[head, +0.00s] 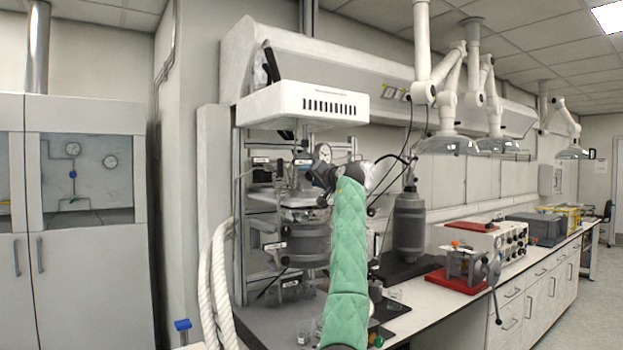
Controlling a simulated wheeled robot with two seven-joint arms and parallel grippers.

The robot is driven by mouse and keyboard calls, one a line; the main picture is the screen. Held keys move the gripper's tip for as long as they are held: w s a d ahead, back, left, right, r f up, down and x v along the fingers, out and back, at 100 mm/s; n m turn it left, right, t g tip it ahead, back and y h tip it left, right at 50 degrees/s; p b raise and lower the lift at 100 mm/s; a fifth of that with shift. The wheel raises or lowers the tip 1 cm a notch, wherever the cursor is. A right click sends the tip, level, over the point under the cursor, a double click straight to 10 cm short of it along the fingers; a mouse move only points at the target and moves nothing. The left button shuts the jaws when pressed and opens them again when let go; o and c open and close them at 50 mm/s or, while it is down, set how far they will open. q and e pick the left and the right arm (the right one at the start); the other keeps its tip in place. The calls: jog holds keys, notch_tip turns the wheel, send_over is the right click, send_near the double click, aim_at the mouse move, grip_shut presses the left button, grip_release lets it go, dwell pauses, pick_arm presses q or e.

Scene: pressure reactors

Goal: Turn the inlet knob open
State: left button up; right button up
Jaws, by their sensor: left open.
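My left arm, in a green quilted sleeve, rises up the middle of the head view. Its dark left gripper (322,178) is at the upper front of the pressure reactor (308,245), by the fittings and a round gauge (323,152). The gripper is open; its fingertips are small and hard to make out against the dark fittings. I cannot pick out the inlet knob; the gripper and sleeve cover part of the reactor head. I cannot tell whether the gripper touches anything there. My right gripper is not in view.
A white hood (305,104) hangs above the reactor. A dark grey cylinder (409,228) stands to its right. A red-based apparatus (466,272) and a white instrument box (480,238) stand further along the bench. Thick white hoses (218,285) run down at left.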

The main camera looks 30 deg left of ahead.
pick_arm(q)
jog(key=shift+s+d, duration=0.15)
jog(key=shift+d, duration=0.3)
jog(key=b+v, duration=0.1)
jog(key=v, duration=0.5)
jog(key=shift+s+d+b, duration=0.15)
jog(key=shift+d+b, duration=0.15)
jog(key=shift+d, duration=0.05)
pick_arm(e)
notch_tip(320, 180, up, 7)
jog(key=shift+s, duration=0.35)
pick_arm(q)
jog(key=shift+d+f, duration=0.1)
jog(key=shift+f, duration=0.05)
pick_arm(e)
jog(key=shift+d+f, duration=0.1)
